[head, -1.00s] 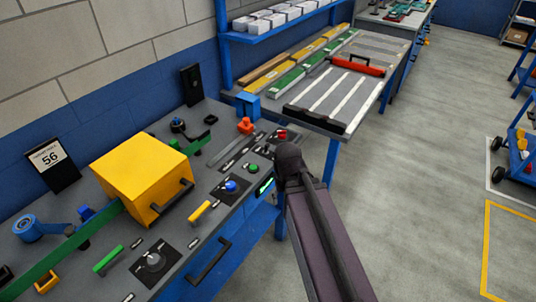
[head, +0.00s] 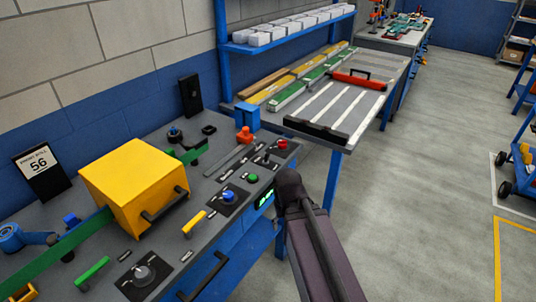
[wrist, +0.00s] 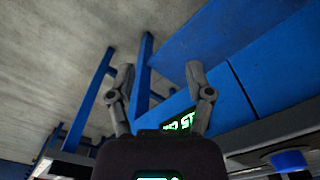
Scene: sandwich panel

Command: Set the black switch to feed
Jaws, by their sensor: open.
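The panel top (head: 215,226) carries several controls. A small black lever switch (head: 267,158) stands on a dark plate beside a red button (head: 282,145); I take it for the black switch, but its label is too small to read. A blue knob (head: 228,197) sits on a black plate, and a grey knob (head: 144,274) on another nearer plate. My gripper shows in the wrist view (wrist: 160,85) with its two fingers spread and nothing between them. It is off the panel's front edge, near the green display (wrist: 180,123). In the head view my arm hides its fingers.
A yellow box (head: 132,180) with a black handle stands over a green strip on the panel. A green button (head: 253,178) and yellow handle (head: 195,224) lie near the front. A second table (head: 350,108) stands behind.

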